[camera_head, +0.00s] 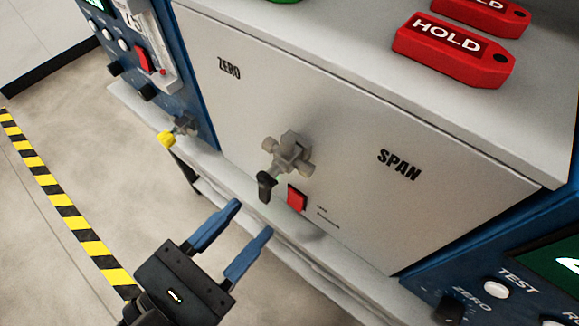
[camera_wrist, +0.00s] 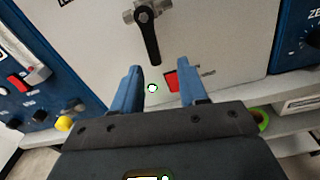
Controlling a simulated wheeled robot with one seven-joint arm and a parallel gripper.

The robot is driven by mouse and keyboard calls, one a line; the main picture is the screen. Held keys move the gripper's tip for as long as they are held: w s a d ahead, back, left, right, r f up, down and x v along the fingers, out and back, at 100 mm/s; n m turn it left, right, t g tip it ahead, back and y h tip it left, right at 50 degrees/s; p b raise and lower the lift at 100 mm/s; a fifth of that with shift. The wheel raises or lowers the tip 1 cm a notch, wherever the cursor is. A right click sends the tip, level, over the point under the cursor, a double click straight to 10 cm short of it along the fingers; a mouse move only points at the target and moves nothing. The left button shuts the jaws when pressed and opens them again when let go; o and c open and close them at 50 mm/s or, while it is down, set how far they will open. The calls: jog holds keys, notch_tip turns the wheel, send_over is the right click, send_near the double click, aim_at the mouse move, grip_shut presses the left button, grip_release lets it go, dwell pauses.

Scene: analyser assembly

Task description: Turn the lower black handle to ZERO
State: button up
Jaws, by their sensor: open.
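The lower black handle (camera_head: 266,186) hangs from a grey valve (camera_head: 289,154) on the front of a light grey panel. It points down, between the printed words ZERO (camera_head: 229,68) at upper left and SPAN (camera_head: 399,165) at right. In the wrist view the black handle (camera_wrist: 148,38) hangs above and between the fingers. My gripper (camera_head: 248,222) has two blue fingers, open and empty. In the head view it is below and left of the handle, apart from it. In the wrist view the gripper (camera_wrist: 165,85) faces the panel with the handle ahead.
A red square button (camera_head: 297,197) sits just right of the handle. A yellow-tipped valve (camera_head: 167,138) is on the left by the blue instrument. Red HOLD tags (camera_head: 455,50) lie on top of the cabinet. A white shelf edge runs below the panel.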

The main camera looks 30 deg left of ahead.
aim_at(262, 197)
jog(key=shift+s+a+r, duration=0.1)
jog(key=shift+a+r, duration=0.15)
jog(key=shift+r, duration=0.15)
jog(key=shift+w+r, duration=0.15)
jog(key=shift+w, duration=0.05)
jog(key=w, duration=0.7)
jog(key=shift+w+d, duration=0.1)
jog(key=shift+d, duration=0.2)
jog(key=shift+c, duration=0.3)
grip_shut()
